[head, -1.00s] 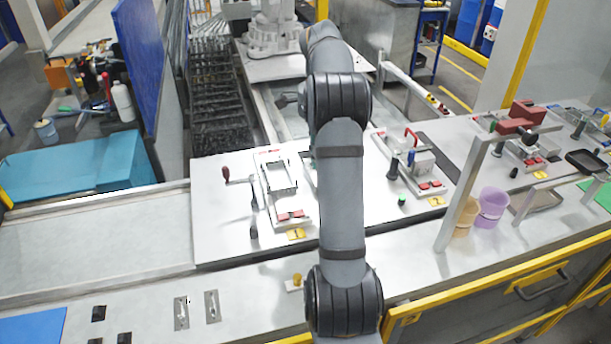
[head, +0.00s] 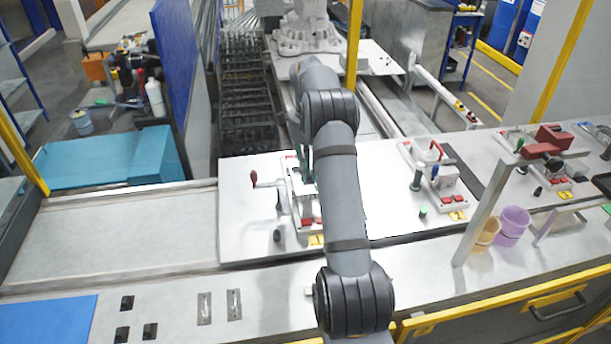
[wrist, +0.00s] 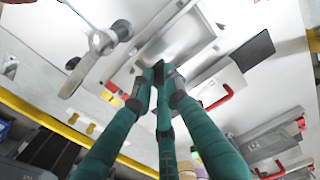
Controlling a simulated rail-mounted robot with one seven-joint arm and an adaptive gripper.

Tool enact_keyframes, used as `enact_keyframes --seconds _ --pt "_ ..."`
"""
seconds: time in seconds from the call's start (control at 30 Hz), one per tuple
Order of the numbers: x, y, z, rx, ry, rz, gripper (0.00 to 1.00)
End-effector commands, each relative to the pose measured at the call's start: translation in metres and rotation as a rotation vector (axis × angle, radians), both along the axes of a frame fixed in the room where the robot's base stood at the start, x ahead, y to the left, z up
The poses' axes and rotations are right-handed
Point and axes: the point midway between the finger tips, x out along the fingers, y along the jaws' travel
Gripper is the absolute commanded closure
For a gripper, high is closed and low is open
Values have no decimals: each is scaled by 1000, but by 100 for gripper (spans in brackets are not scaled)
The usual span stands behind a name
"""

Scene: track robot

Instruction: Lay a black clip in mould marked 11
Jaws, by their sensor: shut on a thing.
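My gripper (wrist: 162,75) has green fingers and is shut on a small black clip (wrist: 165,70), mostly hidden between the fingertips in the wrist view. In that view the clip is in front of a pale metal mould (wrist: 200,35) with a shallow recess; I cannot tell whether they touch. In the head view my gripper (head: 305,168) is partly hidden by my arm, at the left fixture (head: 310,226) on the white plate. Yellow tags (head: 316,240) mark the fixtures, but their numbers are too small to read.
Several black pieces (head: 127,302) lie at the front left beside two metal strips (head: 204,308). A red-knobbed lever (head: 253,178) stands left of the fixture. Another fixture with a red handle (head: 436,150) stands right. Purple (head: 513,224) and tan cups (head: 485,235) are farther right.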

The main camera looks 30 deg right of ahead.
Motion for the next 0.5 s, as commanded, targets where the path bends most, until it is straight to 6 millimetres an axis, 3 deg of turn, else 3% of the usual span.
enact_keyframes --seconds 0.17,0.5 --pt "8 4 -8 0 0 1 97" --pt "8 4 -45 1 0 0 97"
